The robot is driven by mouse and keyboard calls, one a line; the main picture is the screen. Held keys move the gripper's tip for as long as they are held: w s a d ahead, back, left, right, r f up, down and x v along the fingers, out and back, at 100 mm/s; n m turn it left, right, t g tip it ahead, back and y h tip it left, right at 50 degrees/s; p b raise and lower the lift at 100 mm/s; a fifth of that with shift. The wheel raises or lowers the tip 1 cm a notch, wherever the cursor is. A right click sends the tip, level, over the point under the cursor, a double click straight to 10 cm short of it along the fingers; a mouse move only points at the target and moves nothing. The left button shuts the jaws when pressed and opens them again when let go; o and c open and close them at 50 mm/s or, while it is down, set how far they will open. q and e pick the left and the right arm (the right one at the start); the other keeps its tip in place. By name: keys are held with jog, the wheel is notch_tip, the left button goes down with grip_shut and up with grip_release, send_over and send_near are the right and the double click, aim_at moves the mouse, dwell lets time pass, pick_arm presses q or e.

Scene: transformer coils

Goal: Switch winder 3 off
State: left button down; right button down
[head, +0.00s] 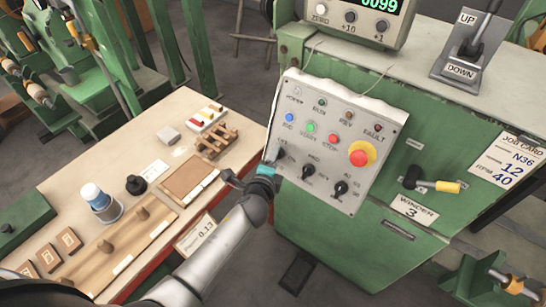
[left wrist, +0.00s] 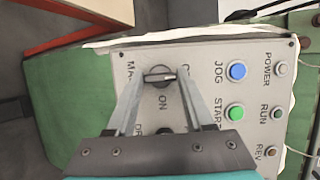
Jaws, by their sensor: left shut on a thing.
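Winder 3's grey control panel (head: 335,140) is on the front of the green machine, above the "WINDER 3" plate (head: 415,208). Its main switch, a black rotary knob (left wrist: 160,76), is at the panel's left edge in the head view. My left gripper (head: 274,163) reaches it from the left, and its fingers (left wrist: 161,84) are shut on the knob in the left wrist view. The knob's bar lies sideways there. The "ON" label (left wrist: 163,102) shows below it; a finger partly hides another label. The power lamp (left wrist: 281,69) looks pale. My right gripper is out of view.
Beside the knob are blue jog (head: 289,117), green start (head: 310,127) and red stop buttons, more black knobs (head: 308,171) and a red emergency button (head: 359,154). A counter (head: 352,15) reads 0099. A wooden bench (head: 95,135) with parts stands left.

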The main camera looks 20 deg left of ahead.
pick_arm(q)
jog(key=shift+c, duration=1.4)
grip_release()
jog(key=a+p+v, duration=0.1)
jog(key=v, duration=1.4)
jog(key=shift+s+d, duration=0.15)
jog(key=shift+d, duration=0.3)
